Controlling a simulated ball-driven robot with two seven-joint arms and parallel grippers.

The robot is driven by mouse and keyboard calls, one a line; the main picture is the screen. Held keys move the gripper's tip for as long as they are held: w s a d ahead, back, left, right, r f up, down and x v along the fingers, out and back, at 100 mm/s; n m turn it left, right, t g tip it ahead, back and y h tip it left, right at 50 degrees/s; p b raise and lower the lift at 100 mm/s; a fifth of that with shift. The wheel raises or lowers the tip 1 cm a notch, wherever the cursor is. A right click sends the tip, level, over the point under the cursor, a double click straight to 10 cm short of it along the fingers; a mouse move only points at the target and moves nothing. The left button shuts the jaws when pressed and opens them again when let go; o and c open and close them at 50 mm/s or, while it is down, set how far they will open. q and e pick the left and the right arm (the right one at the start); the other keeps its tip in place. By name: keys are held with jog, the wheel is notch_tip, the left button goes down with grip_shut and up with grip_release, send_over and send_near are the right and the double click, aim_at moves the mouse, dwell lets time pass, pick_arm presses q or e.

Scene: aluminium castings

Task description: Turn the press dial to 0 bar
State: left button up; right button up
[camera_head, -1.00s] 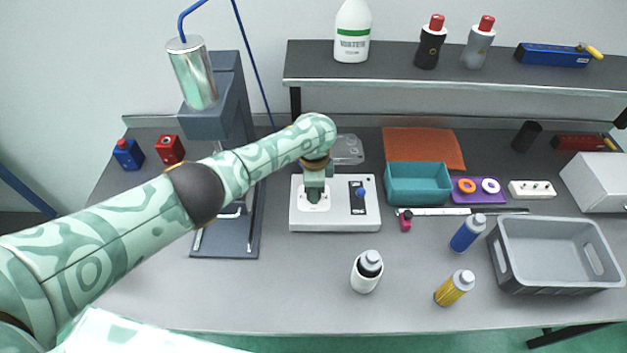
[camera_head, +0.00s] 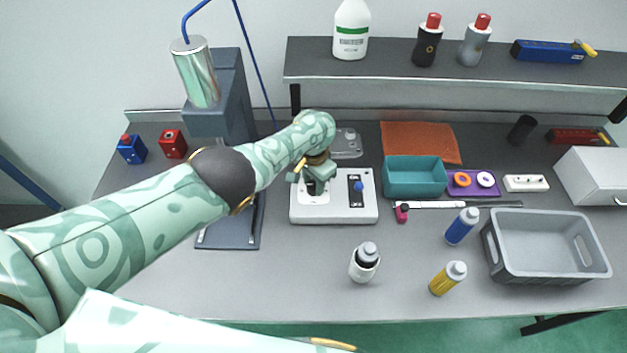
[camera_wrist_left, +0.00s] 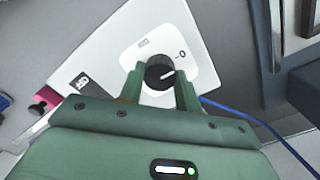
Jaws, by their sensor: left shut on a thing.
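The press dial (camera_wrist_left: 160,73) is a round black knob with a white pointer line, on a white plate with a "0" mark (camera_wrist_left: 182,54). In the wrist view the pointer aims right and slightly up, a little off the "0" mark. My left gripper (camera_wrist_left: 159,88) is shut on the dial, one finger on each side. In the head view my left gripper (camera_head: 317,186) comes down over the dial, which is mostly hidden. The dial's light control box (camera_head: 350,208) lies flat on the bench. My right gripper is not in view.
The press (camera_head: 228,120) stands left of the box, behind my arm. A teal bin (camera_head: 415,190) is right of the box. White (camera_head: 365,262), yellow (camera_head: 447,279) and blue (camera_head: 462,227) bottles stand in front and right, near a grey crate (camera_head: 548,273). The front-left bench is clear.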

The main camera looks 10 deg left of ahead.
aim_at(314, 184)
pick_arm(q)
jog(key=shift+d+r, duration=0.1)
dwell(0.5)
jog(key=o, duration=1)
jog(key=shift+c, duration=0.2)
jog(key=shift+r, duration=0.1)
notch_tip(314, 184, up, 16)
jog(key=p, duration=1.4)
jog(key=shift+p, duration=0.3)
